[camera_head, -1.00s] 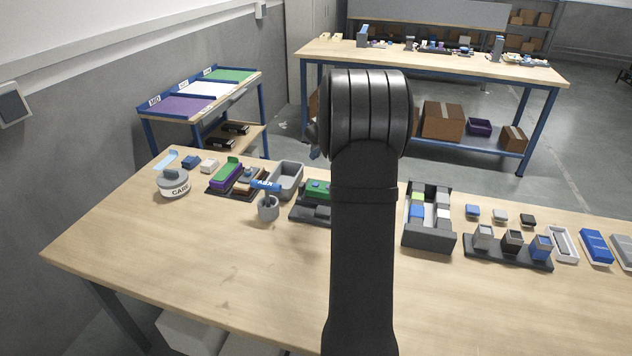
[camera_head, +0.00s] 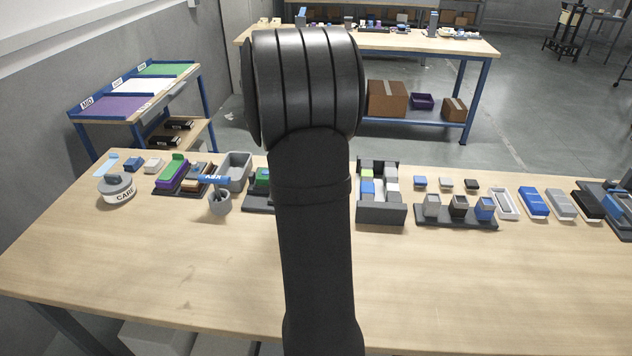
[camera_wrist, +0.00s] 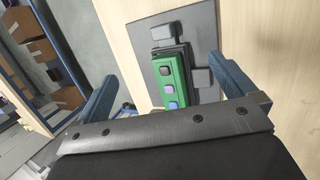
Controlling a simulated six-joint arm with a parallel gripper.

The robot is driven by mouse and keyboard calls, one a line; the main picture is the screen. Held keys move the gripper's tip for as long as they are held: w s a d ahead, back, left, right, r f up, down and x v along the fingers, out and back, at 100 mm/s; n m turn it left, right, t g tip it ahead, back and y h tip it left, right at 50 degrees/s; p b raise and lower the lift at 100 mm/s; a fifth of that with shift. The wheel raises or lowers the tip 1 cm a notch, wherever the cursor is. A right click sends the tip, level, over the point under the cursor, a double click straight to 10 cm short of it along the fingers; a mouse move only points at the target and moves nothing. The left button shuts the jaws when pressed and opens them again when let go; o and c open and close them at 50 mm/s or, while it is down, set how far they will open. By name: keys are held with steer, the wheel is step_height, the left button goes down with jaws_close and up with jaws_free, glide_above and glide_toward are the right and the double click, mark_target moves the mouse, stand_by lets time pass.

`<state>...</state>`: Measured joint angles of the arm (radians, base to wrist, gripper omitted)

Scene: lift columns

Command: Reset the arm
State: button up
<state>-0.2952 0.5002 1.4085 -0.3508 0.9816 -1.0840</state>
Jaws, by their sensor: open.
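My gripper (camera_wrist: 168,90) shows in the wrist view with its two blue-grey fingers spread wide apart. It is open, with nothing between the fingertips. Beyond it lies a dark base plate (camera_wrist: 147,38) on the wooden table, bearing a green block (camera_wrist: 175,75) with small coloured squares and two grey blocks. The green block (camera_head: 263,175) also shows in the head view, partly hidden behind my arm. In the head view my raised arm hides the gripper.
The wooden table (camera_head: 190,265) has a clear front area. Along its back stand a round grey CARE container (camera_head: 117,188), a grey bin (camera_head: 235,168), a dark divided box (camera_head: 381,213) and a block rack (camera_head: 456,222). A blue-framed cart (camera_head: 130,105) stands behind left.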

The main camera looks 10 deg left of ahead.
steer(key=x, duration=0.5)
steer(key=shift+w+d+f, duration=0.1)
steer(key=shift+f, duration=0.1)
stand_by(0.4)
steer(key=v, duration=1)
